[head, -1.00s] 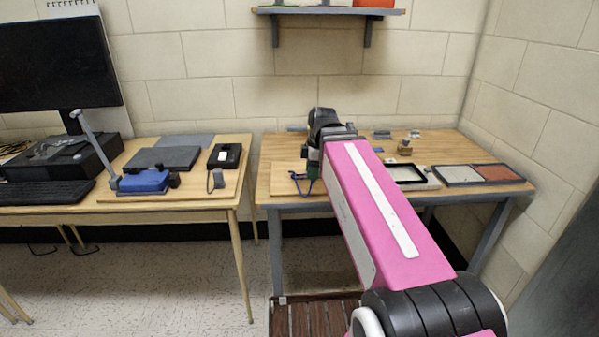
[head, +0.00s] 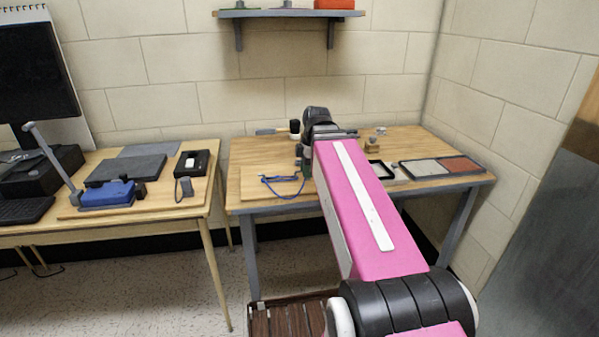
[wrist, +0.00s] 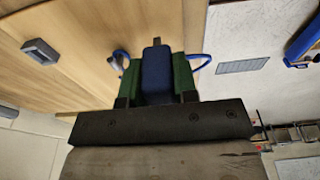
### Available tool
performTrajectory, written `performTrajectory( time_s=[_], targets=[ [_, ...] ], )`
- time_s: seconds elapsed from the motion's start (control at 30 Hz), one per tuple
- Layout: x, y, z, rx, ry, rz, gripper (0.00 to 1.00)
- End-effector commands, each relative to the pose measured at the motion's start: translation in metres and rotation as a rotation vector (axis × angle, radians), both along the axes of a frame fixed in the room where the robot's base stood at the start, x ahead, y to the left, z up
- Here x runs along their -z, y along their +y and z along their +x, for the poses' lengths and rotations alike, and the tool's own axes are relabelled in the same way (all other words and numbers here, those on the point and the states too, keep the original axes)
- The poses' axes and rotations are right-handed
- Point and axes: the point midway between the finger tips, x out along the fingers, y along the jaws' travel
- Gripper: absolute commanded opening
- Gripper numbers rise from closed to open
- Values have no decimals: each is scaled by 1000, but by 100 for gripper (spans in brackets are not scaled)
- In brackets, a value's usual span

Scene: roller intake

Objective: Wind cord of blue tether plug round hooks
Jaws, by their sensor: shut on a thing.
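My gripper (wrist: 157,62) has green fingers on both sides of the blue plug (wrist: 157,78), which is held between them in the wrist view. Blue cord (wrist: 205,62) shows beside the fingers, with another piece at their left. In the head view the blue cord (head: 284,186) hangs in a loose loop over the wooden board at the front left of the right table. My pink arm covers most of the gripper and the plug there. A grey block (wrist: 40,50), perhaps a hook, stands on the wood in the wrist view. I see no cord around it.
The right table (head: 245,150) carries a black-framed tray (head: 440,160) and small parts at the right. The left table (head: 140,212) holds a blue tool (head: 108,194) and a black box (head: 191,163). A gap separates the tables. A shelf (head: 288,13) hangs above.

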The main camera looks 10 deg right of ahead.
Motion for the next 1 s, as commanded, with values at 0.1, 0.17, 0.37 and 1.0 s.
performTrajectory(
  time_s=[0.1,0.17,0.37,1.0],
  targets=[
    [0,-14,6,2,0,0,0],
    [0,-16,6,0,0,0,0],
    [0,-15,6,0,0,0,0],
    [0,-27,47,0,0,0,0]
  ],
)
